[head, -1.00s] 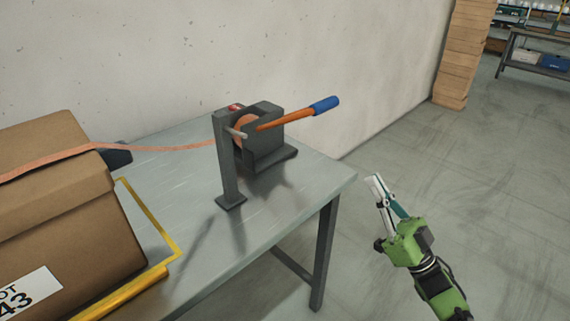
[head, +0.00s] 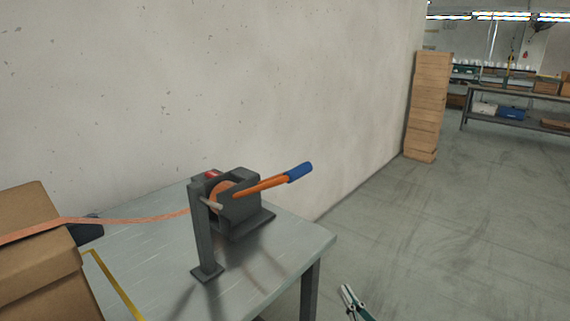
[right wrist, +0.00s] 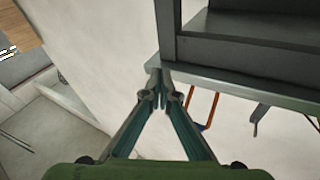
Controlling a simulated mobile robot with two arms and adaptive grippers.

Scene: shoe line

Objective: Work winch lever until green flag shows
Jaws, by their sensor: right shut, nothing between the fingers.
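The dark grey winch (head: 240,222) stands on the metal table near its right end. Its orange lever (head: 262,186) slants up to the right and ends in a blue grip (head: 298,172) beyond the table edge. A small red patch (head: 212,174) shows on top of the winch; I see no green there. An orange strap (head: 130,220) runs left from the drum. My right gripper (head: 348,290) is low, right of the table and apart from the lever, partly cut off by the frame. In the right wrist view its fingers (right wrist: 162,78) are shut and empty. My left gripper is out of view.
The table (head: 310,240) stands by a pale wall (head: 200,90). A cardboard box (head: 40,270) is at the left with the strap over it. A wooden stack (head: 428,105) stands by the wall's far end. The floor at the right is clear.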

